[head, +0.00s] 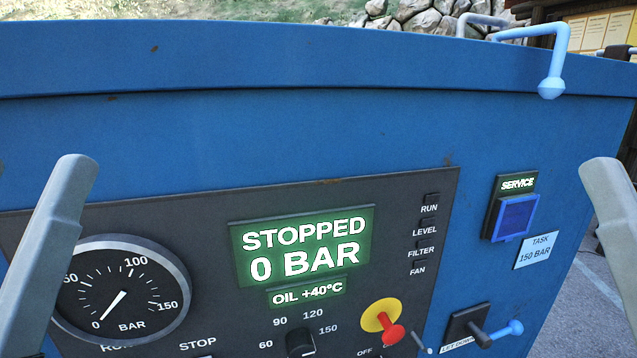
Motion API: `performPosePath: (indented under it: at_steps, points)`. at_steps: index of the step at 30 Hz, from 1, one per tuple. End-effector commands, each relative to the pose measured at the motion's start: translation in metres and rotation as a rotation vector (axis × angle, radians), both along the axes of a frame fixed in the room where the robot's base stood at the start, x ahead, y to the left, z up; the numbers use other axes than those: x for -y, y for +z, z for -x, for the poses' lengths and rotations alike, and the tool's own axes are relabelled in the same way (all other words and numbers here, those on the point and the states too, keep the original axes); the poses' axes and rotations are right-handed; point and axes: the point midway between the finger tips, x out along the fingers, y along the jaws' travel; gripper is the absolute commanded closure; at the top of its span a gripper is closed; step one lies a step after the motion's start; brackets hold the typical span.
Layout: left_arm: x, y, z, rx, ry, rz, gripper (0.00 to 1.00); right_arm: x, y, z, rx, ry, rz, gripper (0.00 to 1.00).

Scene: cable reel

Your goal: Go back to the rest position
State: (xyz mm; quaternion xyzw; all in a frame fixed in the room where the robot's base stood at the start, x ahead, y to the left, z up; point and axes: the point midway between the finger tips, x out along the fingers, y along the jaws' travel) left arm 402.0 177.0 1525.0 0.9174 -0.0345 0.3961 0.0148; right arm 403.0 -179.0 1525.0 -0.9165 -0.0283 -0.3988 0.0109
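Neither of my grippers shows in the head view. A grey arm link of mine stands at the left edge and another at the right edge, both with rounded upper ends. The left link covers part of the pressure gauge (122,290). A blue machine (300,140) with a dark control panel (190,215) fills most of the view. Its green display (303,246) reads STOPPED, 0 BAR, with OIL +40°C below. The gauge needle points near 0.
A red and yellow switch (385,322) and a dark rotary knob (299,341) sit low on the panel. To the right are a blue SERVICE button (513,217), a TASK 150 BAR label (536,250) and a lever (506,330). A light-blue handle (553,70) juts out at the top right.

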Motion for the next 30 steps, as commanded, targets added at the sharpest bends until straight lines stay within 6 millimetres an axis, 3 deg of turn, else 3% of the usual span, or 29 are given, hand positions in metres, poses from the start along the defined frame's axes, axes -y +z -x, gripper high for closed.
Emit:
performPosePath:
  at_steps: [1,8,15,18,23,30]
  points:
    - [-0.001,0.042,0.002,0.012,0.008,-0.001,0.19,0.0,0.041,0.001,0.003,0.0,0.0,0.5]
    - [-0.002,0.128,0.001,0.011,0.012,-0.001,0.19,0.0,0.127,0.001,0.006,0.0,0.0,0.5]
    - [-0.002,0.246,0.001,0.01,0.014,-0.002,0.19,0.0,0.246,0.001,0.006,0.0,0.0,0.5]
    - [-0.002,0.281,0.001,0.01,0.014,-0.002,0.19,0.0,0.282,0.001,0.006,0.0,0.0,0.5]
    - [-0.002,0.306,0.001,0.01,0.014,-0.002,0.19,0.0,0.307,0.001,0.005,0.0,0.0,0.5]
    - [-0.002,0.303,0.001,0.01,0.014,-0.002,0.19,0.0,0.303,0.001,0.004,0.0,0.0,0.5]
